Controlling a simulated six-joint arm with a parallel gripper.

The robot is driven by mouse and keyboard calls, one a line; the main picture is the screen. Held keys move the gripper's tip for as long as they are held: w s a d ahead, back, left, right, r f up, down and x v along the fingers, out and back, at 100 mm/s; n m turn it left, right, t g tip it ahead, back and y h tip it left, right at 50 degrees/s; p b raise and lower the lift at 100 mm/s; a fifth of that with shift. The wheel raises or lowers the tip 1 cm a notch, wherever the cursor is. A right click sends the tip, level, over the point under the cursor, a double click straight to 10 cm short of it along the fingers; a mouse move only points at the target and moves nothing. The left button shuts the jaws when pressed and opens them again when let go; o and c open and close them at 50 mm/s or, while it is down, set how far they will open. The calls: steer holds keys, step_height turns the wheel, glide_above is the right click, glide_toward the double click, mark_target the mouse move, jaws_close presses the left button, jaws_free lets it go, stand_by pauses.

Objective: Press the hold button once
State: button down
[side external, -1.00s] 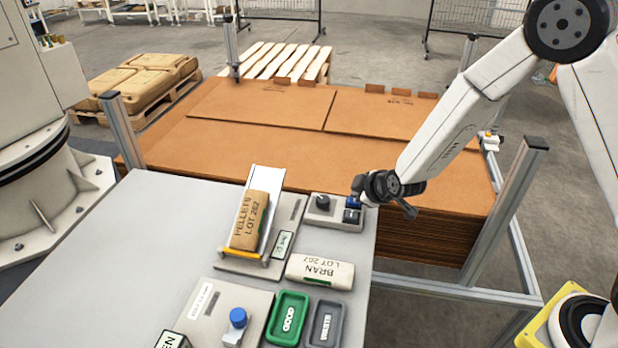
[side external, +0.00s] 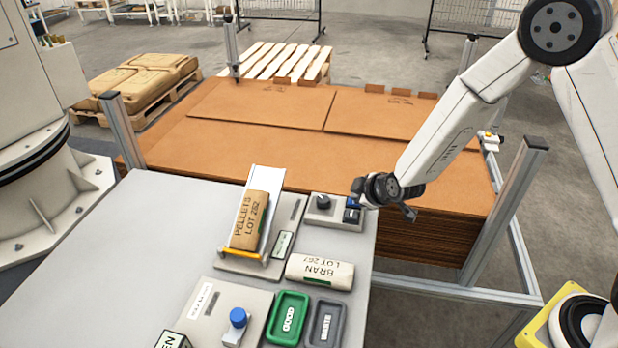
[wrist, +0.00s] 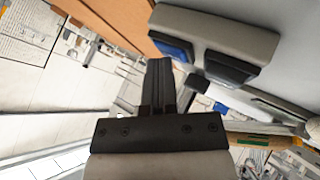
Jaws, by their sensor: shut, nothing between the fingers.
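A small grey control box (side external: 340,222) stands at the far right corner of the grey table. It carries a dark knob (side external: 323,201) on its left and a blue-and-dark button (side external: 351,215) on its right. In the wrist view the box (wrist: 235,32) shows a blue button (wrist: 172,48) and a dark control (wrist: 228,68). I cannot read which one is marked hold. My gripper (wrist: 158,64) is shut and empty, its tips close to the blue button. I cannot tell whether they touch it. In the side view the fingers are small and partly lost against the box.
A tilted chute holds a PELLETS bag (side external: 249,222). A BRAN bag (side external: 320,272) lies nearer the camera. Green (side external: 287,318) and grey (side external: 325,324) trays and a blue-knobbed panel (side external: 237,318) are in front. Stacked brown cardboard (side external: 260,145) lies behind the table.

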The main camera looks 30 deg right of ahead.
steer(key=shift+r, duration=0.95)
steer(key=shift+r, duration=0.15)
steer(key=shift+r, duration=2.35)
steer(key=shift+s, duration=0.1)
steer(key=s+d+m+g, duration=0.2)
steer(key=s+m+g, duration=0.1)
steer(key=s, duration=0.7)
steer(key=s+d+m+g, duration=0.2)
steer(key=s+m, duration=0.3)
steer(key=s, duration=0.5)
steer(key=shift+s+d+r+g, duration=0.15)
steer(key=shift+d+r+g, duration=0.2)
steer(key=shift+g, duration=0.45)
steer(key=shift+a, duration=0.1)
